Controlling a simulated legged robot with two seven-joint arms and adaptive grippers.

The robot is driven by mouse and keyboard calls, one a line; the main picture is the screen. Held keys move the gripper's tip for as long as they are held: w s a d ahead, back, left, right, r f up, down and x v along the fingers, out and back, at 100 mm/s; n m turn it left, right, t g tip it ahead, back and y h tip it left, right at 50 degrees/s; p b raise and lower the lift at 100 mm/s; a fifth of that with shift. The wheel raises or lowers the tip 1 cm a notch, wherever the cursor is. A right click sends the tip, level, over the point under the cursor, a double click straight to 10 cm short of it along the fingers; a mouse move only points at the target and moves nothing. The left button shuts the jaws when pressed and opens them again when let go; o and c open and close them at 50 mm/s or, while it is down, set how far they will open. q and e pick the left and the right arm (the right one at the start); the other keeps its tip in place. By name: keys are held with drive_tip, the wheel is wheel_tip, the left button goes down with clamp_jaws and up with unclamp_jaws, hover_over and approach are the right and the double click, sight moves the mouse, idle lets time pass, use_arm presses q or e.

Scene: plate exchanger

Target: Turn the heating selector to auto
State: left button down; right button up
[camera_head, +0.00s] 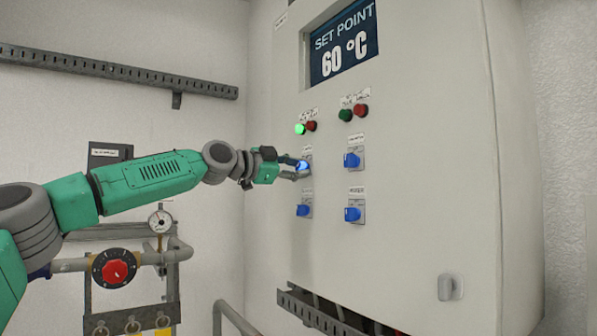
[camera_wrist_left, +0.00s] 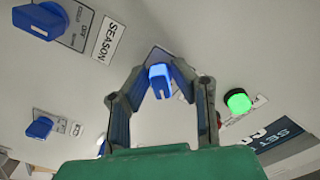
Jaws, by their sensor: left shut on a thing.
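A blue selector knob (camera_head: 301,166) sits on a small grey plate at the upper left of the group of selectors on the white cabinet. My left gripper (camera_head: 298,168) reaches it from the left and is shut on it. In the left wrist view, the blue knob (camera_wrist_left: 160,81) shows between the two fingertips of the gripper (camera_wrist_left: 165,75), one finger on each side. The label above this knob is too small to read, and the fingers partly hide its plate. My right gripper is in neither view.
Other blue selectors sit close by: upper right (camera_head: 352,160), lower right (camera_head: 354,212) and lower left (camera_head: 304,210), the last labelled SEASON in the wrist view (camera_wrist_left: 108,40). A lit green lamp (camera_head: 299,129) is above. A display (camera_head: 343,43) reads 60 °C. Pipes (camera_head: 180,252) stand left.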

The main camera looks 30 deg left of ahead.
use_arm(q)
drive_tip(key=shift+s+a+r, duration=0.1)
drive_tip(key=shift+r, duration=0.25)
drive_tip(key=c, duration=1.5)
unclamp_jaws()
drive_tip(key=shift+c, duration=0.2)
drive_tip(key=shift+f, duration=0.2)
drive_tip(key=v, duration=1.1)
drive_tip(key=shift+s+a, duration=0.25)
drive_tip(key=shift+s, duration=0.05)
drive_tip(key=shift+f, duration=0.15)
drive_tip(key=shift+d, duration=0.1)
